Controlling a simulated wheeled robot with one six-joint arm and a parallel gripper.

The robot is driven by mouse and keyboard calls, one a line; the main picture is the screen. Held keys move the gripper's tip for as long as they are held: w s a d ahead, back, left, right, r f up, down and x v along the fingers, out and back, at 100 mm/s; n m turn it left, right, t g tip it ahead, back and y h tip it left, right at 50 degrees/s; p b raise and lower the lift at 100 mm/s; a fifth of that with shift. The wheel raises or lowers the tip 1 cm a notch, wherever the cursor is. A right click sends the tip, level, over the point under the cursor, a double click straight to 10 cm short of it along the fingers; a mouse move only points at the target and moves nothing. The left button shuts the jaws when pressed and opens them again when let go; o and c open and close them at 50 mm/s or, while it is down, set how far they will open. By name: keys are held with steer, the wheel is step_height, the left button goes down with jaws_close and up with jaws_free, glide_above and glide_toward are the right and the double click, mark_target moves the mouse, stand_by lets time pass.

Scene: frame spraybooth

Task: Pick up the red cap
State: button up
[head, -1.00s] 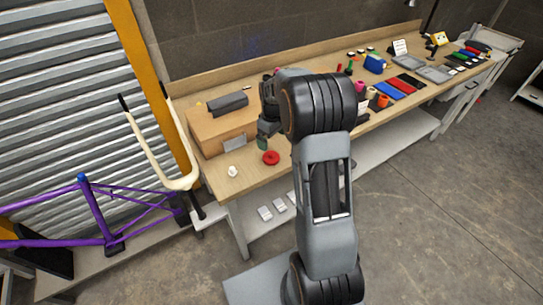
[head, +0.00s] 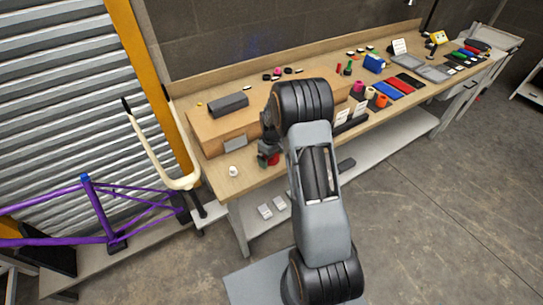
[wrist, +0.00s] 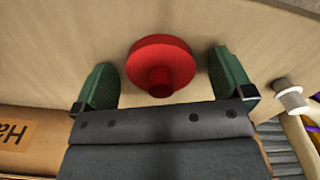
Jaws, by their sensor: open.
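The red cap (wrist: 160,62) is a round disc with a short knob, and it sits on the wooden bench. In the wrist view it lies between the two green fingertips of my gripper (wrist: 164,82), with a gap on each side. The fingers are open and do not appear to touch it. In the head view my gripper (head: 265,158) is over the bench's near edge, and only a bit of the red cap (head: 274,160) shows beside the green fingers. The gripper's height above the bench is hard to tell.
A small white cylinder (head: 234,171) stands left of my gripper; it also shows in the wrist view (wrist: 290,97). A brown box (head: 213,133) stands close behind. Spools and trays fill the bench's right. A purple frame (head: 95,210) stands left.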

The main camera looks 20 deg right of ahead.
steer(key=c, duration=1)
